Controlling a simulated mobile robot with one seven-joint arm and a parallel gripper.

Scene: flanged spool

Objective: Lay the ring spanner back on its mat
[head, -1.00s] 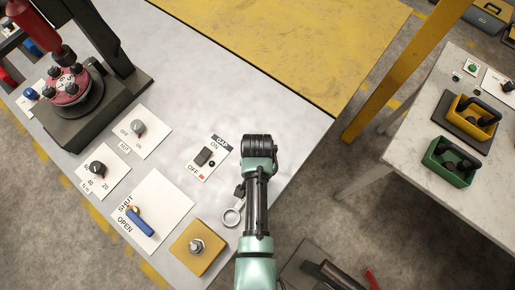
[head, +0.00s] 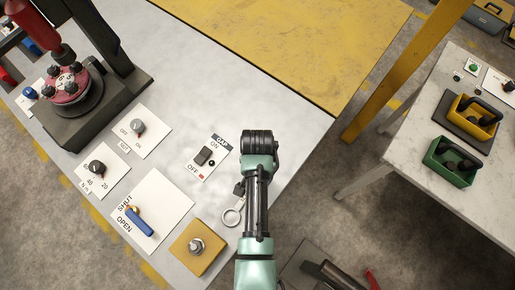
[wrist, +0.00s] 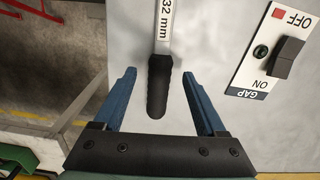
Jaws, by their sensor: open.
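The ring spanner lies on the grey bench top, its silver ring (head: 232,217) just left of my arm in the head view. In the wrist view its black handle (wrist: 159,88) and a silver shank marked 32 mm show; the ring is out of that picture. My gripper (wrist: 159,73) is open, with one blue finger on each side of the handle's end and a gap on both sides. In the head view my arm hides the fingers. I cannot make out which surface is the spanner's mat.
The GAP switch panel (head: 208,157) is beside my gripper. A yellow block with a bolt (head: 198,247) and the SHUT/OPEN valve panel (head: 152,205) are nearby. The bench's right edge is close. A side table (head: 400,160) with yellow and green bins stands across a floor gap.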

